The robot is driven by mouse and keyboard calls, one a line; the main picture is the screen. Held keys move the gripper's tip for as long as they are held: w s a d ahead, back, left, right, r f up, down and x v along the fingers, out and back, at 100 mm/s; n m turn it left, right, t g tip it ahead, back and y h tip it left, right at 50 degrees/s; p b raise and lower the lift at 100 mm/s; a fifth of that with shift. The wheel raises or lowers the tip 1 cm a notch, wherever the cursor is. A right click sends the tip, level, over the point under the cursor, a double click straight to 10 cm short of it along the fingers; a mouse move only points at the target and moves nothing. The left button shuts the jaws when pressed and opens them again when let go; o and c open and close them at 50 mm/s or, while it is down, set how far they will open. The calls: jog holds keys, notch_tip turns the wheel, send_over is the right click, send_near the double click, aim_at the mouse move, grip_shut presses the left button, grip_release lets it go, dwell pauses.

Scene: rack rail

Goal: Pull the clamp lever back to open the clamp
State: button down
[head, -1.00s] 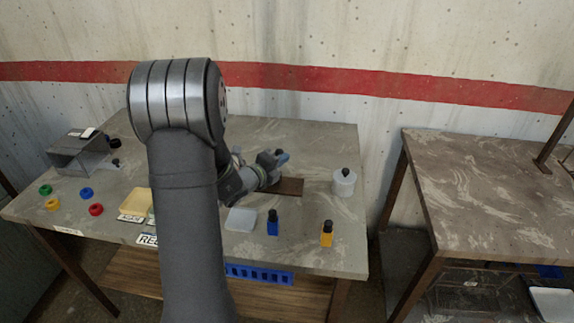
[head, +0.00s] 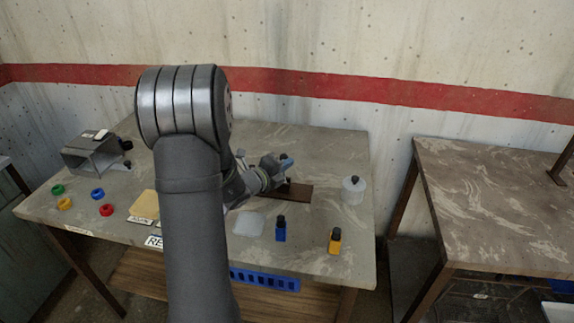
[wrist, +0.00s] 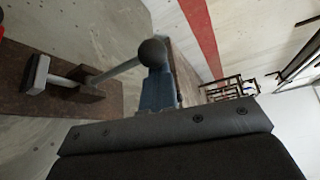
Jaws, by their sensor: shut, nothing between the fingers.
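The clamp shows best in the wrist view: a metal lever rod (wrist: 116,70) with a dark ball knob (wrist: 152,52) at its end, and a grey block (wrist: 37,75) on a brown board (wrist: 60,102). The rod slants up from the board. In the head view the brown board (head: 300,193) lies on the table, partly hidden behind my arm and gripper. My gripper (head: 284,162) is shut and empty, above the board. Its blue-grey fingers (wrist: 158,92) show beside the knob; I cannot tell whether they touch it.
A white jar (head: 353,191) stands right of the board. A blue bottle (head: 281,231) and a yellow bottle (head: 335,241) stand nearer the front edge. Several coloured rings and a grey metal box (head: 92,154) are at the left. A second table (head: 500,190) stands right, across a gap.

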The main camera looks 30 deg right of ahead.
jog(key=s+a, duration=0.6)
jog(key=a, duration=0.1)
jog(key=shift+a, duration=0.25)
jog(key=shift+r, duration=0.1)
jog(key=w+d, duration=0.5)
jog(key=d, duration=0.2)
jog(key=shift+w+d, duration=0.3)
jog(key=shift+w, duration=0.1)
dwell(0.4)
